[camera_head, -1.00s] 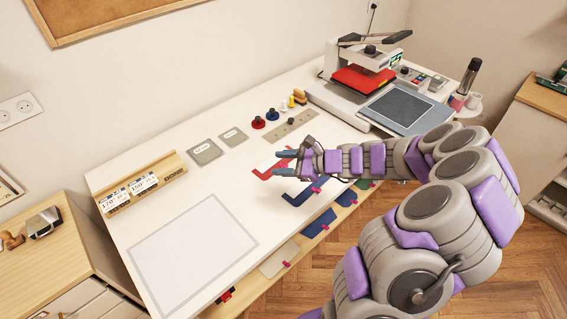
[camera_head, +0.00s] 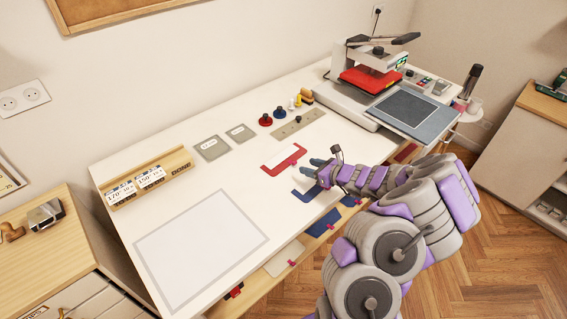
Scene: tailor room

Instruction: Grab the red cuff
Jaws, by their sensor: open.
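The red cuff (camera_head: 284,168) lies flat on the white tabletop, a red strip along the near side of a pale panel. My gripper (camera_head: 311,167) is just to its right, near the table's front edge, with its fingertips apart and pointing left toward the cuff. Nothing shows between the fingers. A gap of table shows between the fingertips and the cuff. A blue cuff (camera_head: 304,194) lies at the front edge just below the gripper, partly hidden by it.
A heat press (camera_head: 372,80) stands at the back right. Red and blue round-handled tools (camera_head: 272,116) and a metal plate (camera_head: 298,124) lie behind the cuff. A wooden label rack (camera_head: 145,180) stands left. A framed blank area (camera_head: 200,245) is clear.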

